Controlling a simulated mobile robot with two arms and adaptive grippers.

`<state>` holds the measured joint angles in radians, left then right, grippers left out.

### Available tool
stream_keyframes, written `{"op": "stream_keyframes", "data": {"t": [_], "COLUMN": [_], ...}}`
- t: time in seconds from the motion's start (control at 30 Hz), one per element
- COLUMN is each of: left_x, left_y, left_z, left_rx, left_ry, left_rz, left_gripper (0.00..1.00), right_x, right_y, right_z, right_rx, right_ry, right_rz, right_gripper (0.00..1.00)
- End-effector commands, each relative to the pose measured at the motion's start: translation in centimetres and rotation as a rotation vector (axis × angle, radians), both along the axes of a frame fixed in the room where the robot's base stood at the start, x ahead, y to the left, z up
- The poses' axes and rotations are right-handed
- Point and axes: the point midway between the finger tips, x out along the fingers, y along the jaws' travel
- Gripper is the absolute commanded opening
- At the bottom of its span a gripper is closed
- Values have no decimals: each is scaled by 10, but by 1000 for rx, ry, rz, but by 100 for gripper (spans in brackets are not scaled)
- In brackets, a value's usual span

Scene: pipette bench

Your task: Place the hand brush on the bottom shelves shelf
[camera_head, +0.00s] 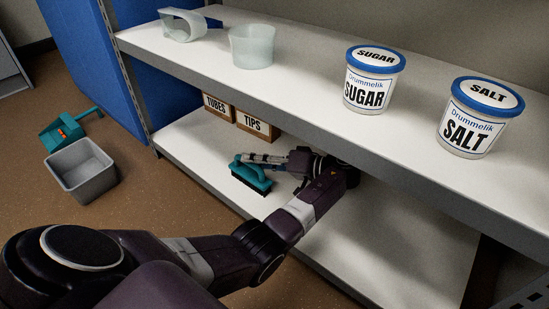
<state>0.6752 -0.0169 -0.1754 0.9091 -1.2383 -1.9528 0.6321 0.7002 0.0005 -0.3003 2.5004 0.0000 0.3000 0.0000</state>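The hand brush (250,176), teal with dark bristles facing down, is at the bottom shelf (195,150), near its front edge. I cannot tell whether its bristles touch the white surface. My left arm reaches in from the lower left, under the upper shelf. My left gripper (250,158) points left, with its fingers right at the back of the brush's upper part. The small size and overlap hide whether the fingers are closed on it. My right gripper is not in view.
Boxes marked TUBES (217,107) and TIPS (257,125) stand behind the brush. The upper shelf (300,85) overhangs, holding sugar (368,94) and salt tubs (466,135) and two translucent vessels. A grey bin (82,178) and teal dustpan (56,137) are on the floor. The bottom shelf's right part is clear.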

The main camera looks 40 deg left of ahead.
Motion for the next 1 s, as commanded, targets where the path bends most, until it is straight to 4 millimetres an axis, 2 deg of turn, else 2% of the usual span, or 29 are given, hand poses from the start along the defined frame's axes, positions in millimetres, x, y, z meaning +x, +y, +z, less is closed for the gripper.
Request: {"op": "stream_keyframes", "data": {"t": [0.03, 0.2, 0.4, 0.67, 1.0], "left_x": [3, 11, 19, 23, 24], "left_y": [-11, -44, -75, -94, -97], "left_z": [8, 16, 19, 23, 24], "left_rx": [-2, -1, 0, 1, 1], "left_ry": [1, 1, 1, -1, -2], "left_rz": [-4, -3, -2, -1, 0], "left_gripper": [30, 30, 30, 30, 30], "right_x": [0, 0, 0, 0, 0], "right_y": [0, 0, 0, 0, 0], "right_z": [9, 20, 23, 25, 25], "right_rx": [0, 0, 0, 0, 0], "right_ry": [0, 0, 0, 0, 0], "right_rz": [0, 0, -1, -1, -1], "right_gripper": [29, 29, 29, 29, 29]}}
